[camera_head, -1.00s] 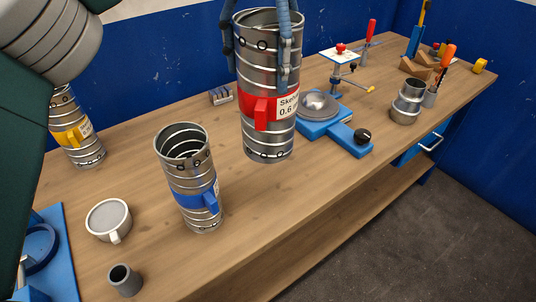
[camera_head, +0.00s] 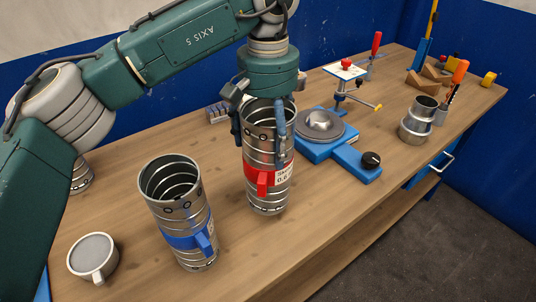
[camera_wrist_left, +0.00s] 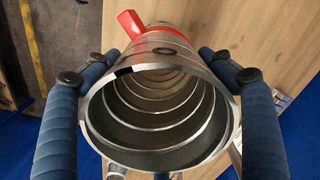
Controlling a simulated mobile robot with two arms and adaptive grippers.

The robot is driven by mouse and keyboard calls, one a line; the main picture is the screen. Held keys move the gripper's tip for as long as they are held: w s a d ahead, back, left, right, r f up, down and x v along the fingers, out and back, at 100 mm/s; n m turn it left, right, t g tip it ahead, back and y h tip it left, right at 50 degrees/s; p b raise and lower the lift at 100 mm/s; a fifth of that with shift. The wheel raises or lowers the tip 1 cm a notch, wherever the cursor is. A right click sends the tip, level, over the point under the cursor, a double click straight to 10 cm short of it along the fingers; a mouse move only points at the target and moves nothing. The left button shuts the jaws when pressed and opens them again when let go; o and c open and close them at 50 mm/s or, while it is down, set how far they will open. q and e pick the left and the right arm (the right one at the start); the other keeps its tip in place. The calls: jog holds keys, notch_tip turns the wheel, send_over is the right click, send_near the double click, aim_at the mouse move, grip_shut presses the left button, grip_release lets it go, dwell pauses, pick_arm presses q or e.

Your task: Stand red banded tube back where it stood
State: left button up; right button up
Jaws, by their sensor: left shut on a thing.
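The red banded tube (camera_head: 267,190) is a ribbed metal cylinder with a red band, a red tab and a white label. It is upright at the middle of the bench; I cannot tell if its base touches the wood. My left gripper (camera_head: 260,140) comes down from above and is shut on its upper part. In the left wrist view the open mouth of the tube (camera_wrist_left: 160,110) lies between the two blue fingers, with the red tab beyond. My right gripper is not in view.
A blue banded tube (camera_head: 180,215) stands to the left, nearer me. A grey-topped cup (camera_head: 92,257) is at lower left. A blue device with a round plate (camera_head: 320,125) stands close at the right. A plain metal duct piece (camera_head: 418,120) is farther right. Bench is clear in front.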

aim_at(269, 109)
pick_arm(q)
notch_tip(269, 109, down, 5)
jog(key=shift+s+r+p, duration=0.1)
jog(key=shift+s+p, duration=0.05)
jog(key=shift+p, duration=0.2)
jog(key=o, duration=1.9)
jog(key=shift+o, duration=0.2)
jog(key=shift+r+b, duration=0.7)
jog(key=shift+r, duration=5.4)
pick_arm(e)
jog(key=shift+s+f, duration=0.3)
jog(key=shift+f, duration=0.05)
